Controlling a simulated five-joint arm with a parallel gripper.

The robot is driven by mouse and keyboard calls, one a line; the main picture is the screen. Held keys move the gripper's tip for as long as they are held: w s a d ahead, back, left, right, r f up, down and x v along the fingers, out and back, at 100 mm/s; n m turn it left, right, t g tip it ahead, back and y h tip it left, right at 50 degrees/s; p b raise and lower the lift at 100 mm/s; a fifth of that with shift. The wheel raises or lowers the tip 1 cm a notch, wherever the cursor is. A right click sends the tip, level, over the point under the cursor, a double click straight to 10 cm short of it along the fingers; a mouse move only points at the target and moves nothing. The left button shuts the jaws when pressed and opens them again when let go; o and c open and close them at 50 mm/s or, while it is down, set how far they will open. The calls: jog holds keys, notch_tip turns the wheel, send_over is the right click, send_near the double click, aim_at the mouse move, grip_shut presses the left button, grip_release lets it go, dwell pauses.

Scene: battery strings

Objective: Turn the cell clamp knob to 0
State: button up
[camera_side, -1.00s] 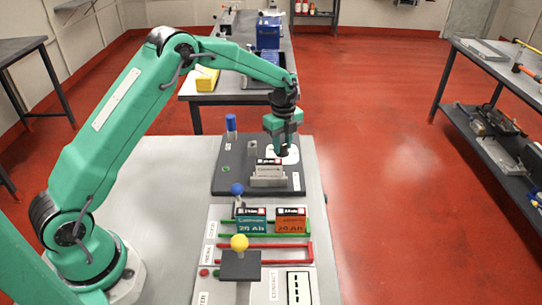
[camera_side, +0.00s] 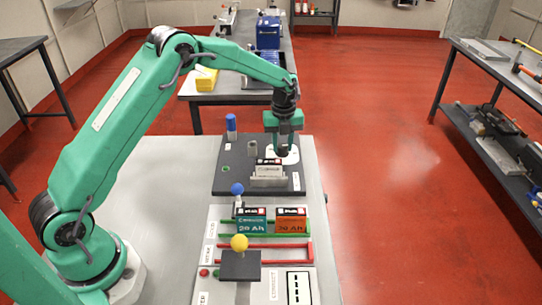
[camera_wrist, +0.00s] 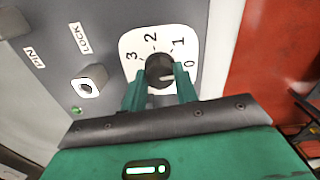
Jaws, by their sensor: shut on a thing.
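The clamp knob is a round black knob (camera_wrist: 160,70) on a white dial plate (camera_wrist: 137,43) marked 3, 2, 1 and 0. In the wrist view my gripper (camera_wrist: 160,78) has its two green fingers on either side of the knob, shut on it. A pale mark on the knob points rightward, roughly toward the 0 end of the scale; its exact alignment is hard to tell. In the side view my gripper (camera_side: 283,148) reaches down onto the dial plate (camera_side: 293,157) at the back right of the dark fixture board (camera_side: 228,182), and hides most of the knob.
A grey post (camera_wrist: 90,82) stands beside the dial near the LOCK and PIN labels. A blue-topped pin (camera_side: 231,126) stands at the board's back left. Teal (camera_side: 252,226) and orange (camera_side: 291,226) cells, a blue ball knob (camera_side: 237,189) and a yellow ball knob (camera_side: 239,243) are nearer.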

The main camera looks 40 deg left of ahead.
aim_at(282, 145)
jog(key=shift+s+m, duration=0.1)
jog(key=shift+m, duration=0.6)
jog(key=o, duration=0.8)
jog(key=shift+o, duration=0.2)
jog(key=shift+r, duration=0.15)
jog(key=shift+r, duration=1.6)
